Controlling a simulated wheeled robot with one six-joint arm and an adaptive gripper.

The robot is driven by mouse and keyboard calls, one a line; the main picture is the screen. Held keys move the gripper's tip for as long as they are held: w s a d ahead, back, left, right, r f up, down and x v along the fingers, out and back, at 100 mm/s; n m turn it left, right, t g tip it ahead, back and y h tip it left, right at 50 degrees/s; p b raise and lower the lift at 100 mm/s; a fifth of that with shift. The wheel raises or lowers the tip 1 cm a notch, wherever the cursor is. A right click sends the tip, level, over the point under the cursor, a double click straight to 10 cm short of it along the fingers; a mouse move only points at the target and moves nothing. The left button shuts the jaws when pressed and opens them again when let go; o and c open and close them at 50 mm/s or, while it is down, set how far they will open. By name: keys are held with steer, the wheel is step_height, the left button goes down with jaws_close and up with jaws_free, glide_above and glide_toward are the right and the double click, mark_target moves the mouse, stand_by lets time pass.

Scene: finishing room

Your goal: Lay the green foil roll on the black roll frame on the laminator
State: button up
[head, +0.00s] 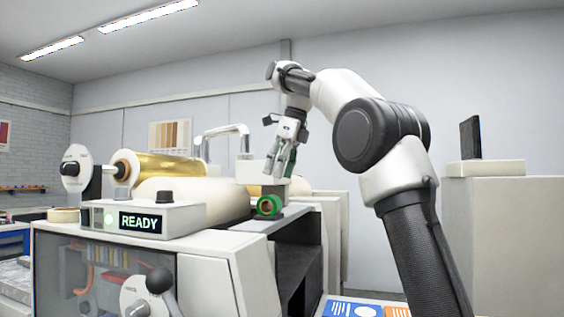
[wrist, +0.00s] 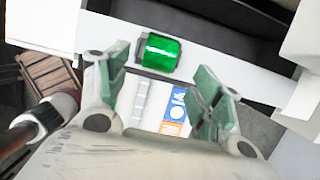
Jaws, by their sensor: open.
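The green foil roll (head: 269,206) lies on the near right part of the laminator (head: 215,246), its round end with a tan core facing my head camera. In the wrist view the shiny green roll (wrist: 159,52) lies crosswise beyond the fingertips, on a pale surface. Dark edging shows at its left and lower side; I cannot tell whether this is the black roll frame. My gripper (head: 279,172) points down above the roll, apart from it. In the wrist view my gripper (wrist: 163,68) is open and nothing is between its fingers.
A gold roll (head: 165,167) is mounted higher on the laminator, behind the READY display (head: 141,222). A pale curved handle (head: 228,130) rises behind my gripper. Printed sheets (head: 352,308) lie low in front. A grey cabinet (head: 500,230) stands at right.

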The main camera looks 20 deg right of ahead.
steer(key=s+d+n, duration=0.4)
steer(key=s+n, duration=0.2)
steer(key=s, duration=0.1)
steer(key=s+d+f+n+h, duration=0.1)
steer(key=s+d+f+n, duration=0.2)
steer(key=s+f+n, duration=0.3)
steer(key=s+d+f+n+t+h, duration=0.1)
steer(key=s+d+f+n, duration=0.1)
steer(key=s+f+n, duration=0.4)
steer(key=s+d+f+n+t+h, duration=0.1)
steer(key=s+d+f+n, duration=0.2)
steer(key=s+f+n, duration=0.4)
steer(key=s+f, duration=0.6)
steer(key=f, duration=0.4)
steer(key=shift+s+d, duration=0.2)
steer(key=shift+d, duration=0.15)
steer(key=shift+f, duration=0.1)
